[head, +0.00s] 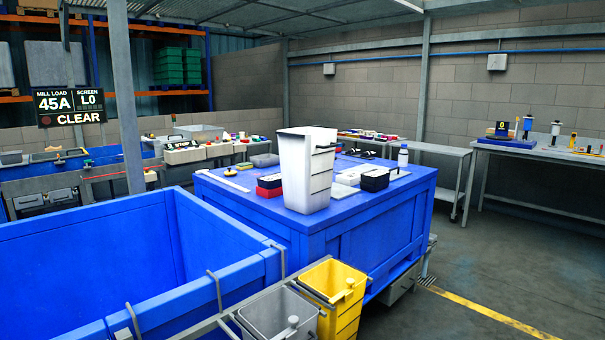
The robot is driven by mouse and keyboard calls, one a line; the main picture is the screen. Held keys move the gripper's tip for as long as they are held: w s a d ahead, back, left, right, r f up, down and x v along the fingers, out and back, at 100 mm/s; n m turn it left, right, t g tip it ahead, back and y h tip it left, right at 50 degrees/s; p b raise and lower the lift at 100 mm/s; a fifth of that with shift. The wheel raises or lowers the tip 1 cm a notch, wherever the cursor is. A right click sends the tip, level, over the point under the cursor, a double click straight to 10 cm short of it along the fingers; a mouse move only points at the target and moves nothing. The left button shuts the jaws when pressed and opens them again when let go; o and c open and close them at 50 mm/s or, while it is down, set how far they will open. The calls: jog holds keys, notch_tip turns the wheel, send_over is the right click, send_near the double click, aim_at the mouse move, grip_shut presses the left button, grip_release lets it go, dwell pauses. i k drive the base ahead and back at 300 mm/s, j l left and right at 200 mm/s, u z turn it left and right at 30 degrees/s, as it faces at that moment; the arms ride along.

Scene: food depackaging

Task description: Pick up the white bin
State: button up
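The white bin (306,172) stands upright near the front corner of a blue table (375,222). It is tall and tapers toward its base, with dark bars or handles on its right side. What is inside it cannot be seen. My gripper does not show in the head view.
A large open blue crate (90,262) fills the left front. A grey bin (278,314) and a yellow bin (333,300) hang on a rail before the table. A bottle (403,156) and black basket (374,181) stand right of the white bin. Floor at right is clear.

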aim_at(308, 154)
jog(key=k+u, duration=0.1)
jog(key=u, duration=1)
jog(key=i+l+u, duration=0.2)
jog(key=l, duration=0.2)
jog(key=l+u, duration=0.15)
jog(key=l, duration=0.2)
jog(key=i+l, duration=0.1)
jog(key=l, duration=0.55)
jog(key=i+l, duration=0.1)
jog(key=l, duration=0.5)
jog(key=i+l, duration=0.1)
jog(key=l, duration=0.55)
jog(key=i+l, duration=0.1)
jog(key=l, duration=1.15)
jog(key=i+u, duration=0.05)
jog(key=i, duration=0.05)
